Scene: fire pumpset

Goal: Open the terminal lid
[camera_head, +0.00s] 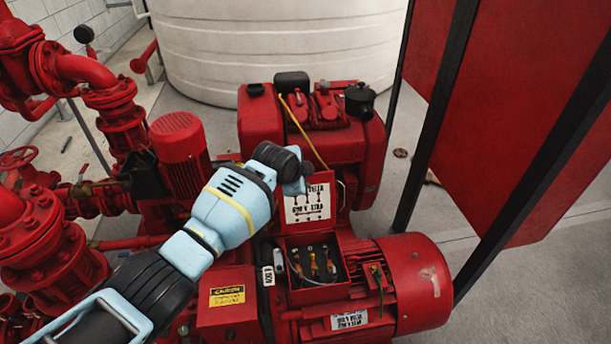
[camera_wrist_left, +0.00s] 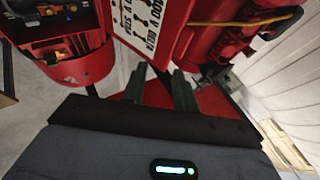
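The terminal lid (camera_head: 307,204) stands raised at the back of the terminal box (camera_head: 318,281) on the red motor, with its white wiring label facing me. The box is uncovered and shows wires and terminals inside. My left gripper (camera_head: 301,179) is just behind and left of the lid's upper edge; its fingers are mostly hidden there. In the left wrist view, the two fingers (camera_wrist_left: 159,90) are apart with nothing seen between them. The lid's label (camera_wrist_left: 139,22) shows just beyond them; I cannot tell whether they touch the lid. My right gripper is out of view.
A red engine (camera_head: 318,130) stands right behind the lid. Red pipes and valves (camera_head: 115,110) fill the left. A large red panel with dark posts (camera_head: 510,110) stands at the right. Bare floor (camera_head: 440,215) lies between panel and motor.

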